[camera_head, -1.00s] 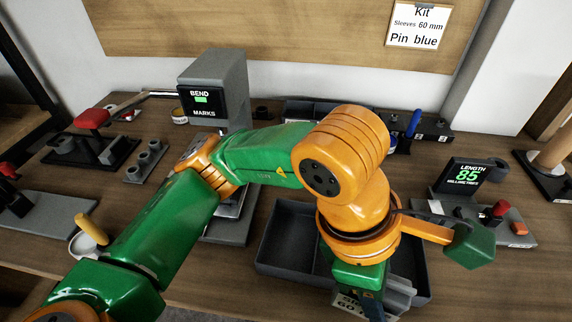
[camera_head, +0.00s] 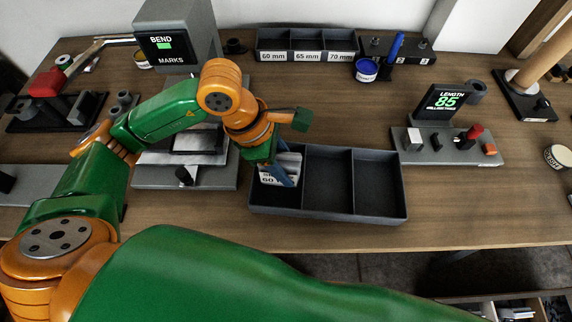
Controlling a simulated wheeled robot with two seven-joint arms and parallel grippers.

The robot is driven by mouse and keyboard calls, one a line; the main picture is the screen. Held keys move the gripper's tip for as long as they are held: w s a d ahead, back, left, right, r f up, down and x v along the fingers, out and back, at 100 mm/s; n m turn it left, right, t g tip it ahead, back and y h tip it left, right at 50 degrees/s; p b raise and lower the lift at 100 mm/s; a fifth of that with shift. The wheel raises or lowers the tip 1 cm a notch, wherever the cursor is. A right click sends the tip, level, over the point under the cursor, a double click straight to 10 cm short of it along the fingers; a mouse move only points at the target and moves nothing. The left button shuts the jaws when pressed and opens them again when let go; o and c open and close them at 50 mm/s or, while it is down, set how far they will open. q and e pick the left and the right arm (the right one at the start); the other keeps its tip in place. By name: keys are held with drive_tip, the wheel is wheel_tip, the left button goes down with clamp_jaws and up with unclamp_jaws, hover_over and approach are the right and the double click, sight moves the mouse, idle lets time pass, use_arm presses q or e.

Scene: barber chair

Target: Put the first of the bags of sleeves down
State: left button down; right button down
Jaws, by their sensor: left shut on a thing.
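A small pale bag of sleeves (camera_head: 267,180), its label reading 60, is at the left compartment of the dark grey tray (camera_head: 379,215) at mid-table. My left gripper (camera_head: 283,169) points down over that compartment, shut on the bag. The bag's lower part sits below the tray's rim line; I cannot tell if it touches the tray floor. The tray's middle and right compartments look empty. At the back, a dark rack (camera_head: 306,56) has bins labelled 60 mm, 65 mm and 70 mm. My right gripper is not in view.
Left of the tray stands the bend-marks device (camera_head: 178,40) with its grey base. At right is the length gauge (camera_head: 446,103) reading 85. A blue-topped tin (camera_head: 366,70) stands behind the tray.

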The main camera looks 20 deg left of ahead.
use_arm(q)
drive_tip(key=shift+a+f, duration=0.1)
drive_tip(key=shift+f, duration=0.35)
drive_tip(key=shift+f, duration=0.1)
drive_tip(key=shift+f, duration=0.1)
drive_tip(key=shift+c, duration=2)
unclamp_jaws()
drive_tip(key=shift+r, duration=0.5)
drive_tip(key=v, duration=1.1)
drive_tip(key=shift+a+r, duration=0.15)
drive_tip(key=shift+r, duration=0.05)
